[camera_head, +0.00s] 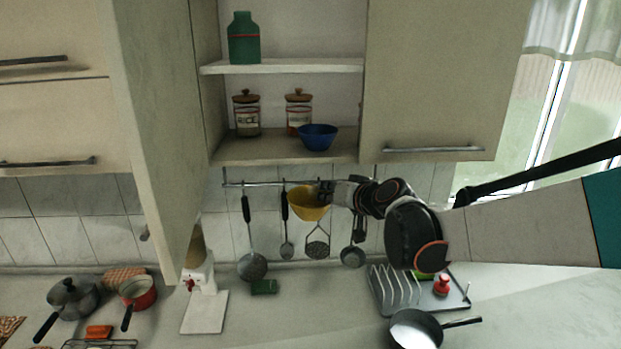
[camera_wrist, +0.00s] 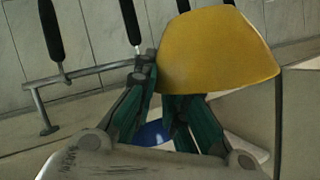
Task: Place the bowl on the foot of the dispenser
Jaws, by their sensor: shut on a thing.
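A yellow bowl (camera_head: 309,205) is held in the air in front of the tiled wall, below the open shelf. My gripper (camera_head: 328,192) is shut on its right rim in the head view. In the wrist view the bowl (camera_wrist: 215,52) fills the upper right, beyond the green-padded fingers (camera_wrist: 165,110); the exact contact is partly hidden. The dispenser (camera_head: 199,275) stands on the counter at lower left of the bowl, white with a small red part. Its flat white foot (camera_head: 204,313) extends toward the front and is bare.
Several utensils hang from a rail (camera_head: 250,184) behind the bowl. A blue bowl (camera_head: 318,138) sits on the shelf above. A green block (camera_head: 264,287) lies right of the dispenser's foot. Pots (camera_head: 138,292) stand left; a dish rack (camera_head: 395,290) and a pan (camera_head: 416,330) stand right.

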